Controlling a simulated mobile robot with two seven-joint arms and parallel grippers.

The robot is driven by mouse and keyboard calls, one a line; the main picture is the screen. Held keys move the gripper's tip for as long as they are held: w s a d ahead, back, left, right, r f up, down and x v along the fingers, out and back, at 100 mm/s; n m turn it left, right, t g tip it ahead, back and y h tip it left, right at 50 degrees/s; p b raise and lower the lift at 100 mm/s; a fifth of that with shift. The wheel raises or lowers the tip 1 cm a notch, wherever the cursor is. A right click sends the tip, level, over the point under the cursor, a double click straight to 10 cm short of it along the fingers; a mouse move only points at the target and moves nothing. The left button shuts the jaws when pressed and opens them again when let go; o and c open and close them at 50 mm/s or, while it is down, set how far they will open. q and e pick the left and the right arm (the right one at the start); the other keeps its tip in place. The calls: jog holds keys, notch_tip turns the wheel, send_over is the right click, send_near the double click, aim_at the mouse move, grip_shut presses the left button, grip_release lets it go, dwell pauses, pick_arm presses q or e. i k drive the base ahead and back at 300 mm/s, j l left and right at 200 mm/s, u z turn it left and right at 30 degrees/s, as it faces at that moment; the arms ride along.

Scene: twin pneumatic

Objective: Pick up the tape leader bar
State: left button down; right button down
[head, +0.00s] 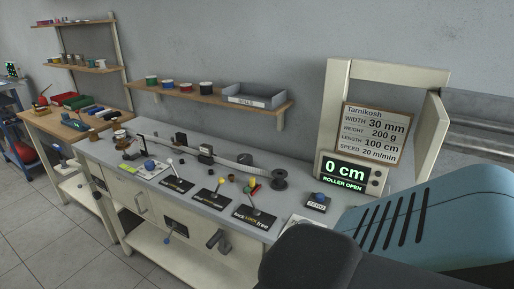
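I cannot pick out the tape leader bar for certain at this size. A pale ribbed tape-like strip (224,161) runs along the back of the grey bench top, past dark blocks (206,149). A dark spool-like part (279,180) sits near its right end. Small dark, red and yellow parts (252,186) lie in front of the strip. Neither gripper shows. A large teal and black part of my own arm fills the lower right and hides the bench's right end.
The bench (219,211) carries levers on labelled plates (254,217) along its front. A display (347,173) reads "0 cm, ROLLER OPEN" beneath a sign (374,133) inside a cream frame (335,101). A wall shelf (205,98) holds spools and a grey tray (254,98).

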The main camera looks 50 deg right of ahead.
aim_at(253, 185)
jog(key=z, duration=1.65)
